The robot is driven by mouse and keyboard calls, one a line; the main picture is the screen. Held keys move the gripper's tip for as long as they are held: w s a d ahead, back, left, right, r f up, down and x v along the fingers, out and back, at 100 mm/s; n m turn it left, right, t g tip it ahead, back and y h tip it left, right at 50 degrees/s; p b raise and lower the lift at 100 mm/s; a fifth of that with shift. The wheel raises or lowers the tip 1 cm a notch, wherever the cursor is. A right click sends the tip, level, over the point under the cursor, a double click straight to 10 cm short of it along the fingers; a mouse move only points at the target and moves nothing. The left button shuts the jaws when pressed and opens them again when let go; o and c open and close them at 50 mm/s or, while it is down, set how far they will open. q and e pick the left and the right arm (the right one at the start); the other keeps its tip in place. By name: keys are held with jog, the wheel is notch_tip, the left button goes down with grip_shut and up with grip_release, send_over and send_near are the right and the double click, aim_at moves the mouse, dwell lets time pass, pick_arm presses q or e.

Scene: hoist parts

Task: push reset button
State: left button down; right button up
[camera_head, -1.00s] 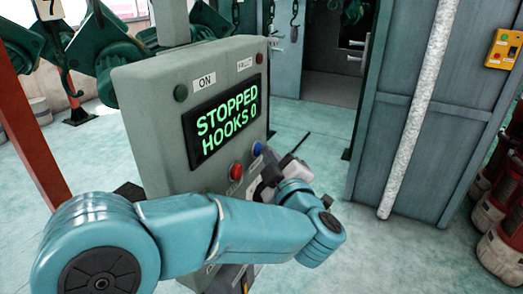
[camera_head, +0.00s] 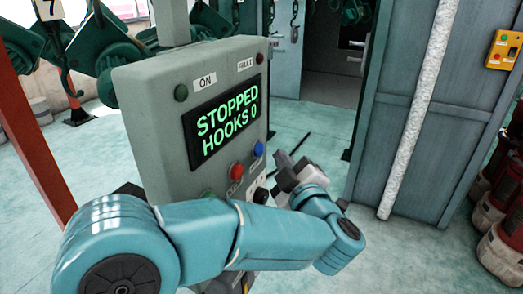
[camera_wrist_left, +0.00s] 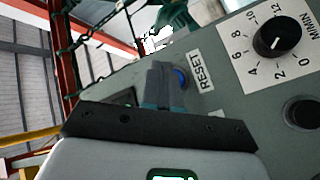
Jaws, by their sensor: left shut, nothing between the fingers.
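The reset button is the blue button (camera_head: 259,149) at the lower right of the grey control box (camera_head: 150,110). In the left wrist view the blue button (camera_wrist_left: 181,78) sits beside a RESET label (camera_wrist_left: 200,70), partly hidden by my fingers. My left gripper (camera_head: 282,158) is just right of the button in the head view, in front of the box face. In the left wrist view its fingertips (camera_wrist_left: 160,68) are together and empty, just left of the button. I cannot tell whether they touch it. The right gripper is out of view.
The screen (camera_head: 222,121) reads STOPPED, HOOKS 0. A red button (camera_head: 237,171) is left of the blue one. A numbered dial (camera_wrist_left: 278,37) and a black knob (camera_wrist_left: 302,112) are near RESET. A grey cabinet (camera_head: 400,120) stands at the right, with open floor between.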

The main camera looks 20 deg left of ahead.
pick_arm(q)
jog(key=d, duration=0.4)
jog(key=shift+s, duration=0.1)
dwell(0.7)
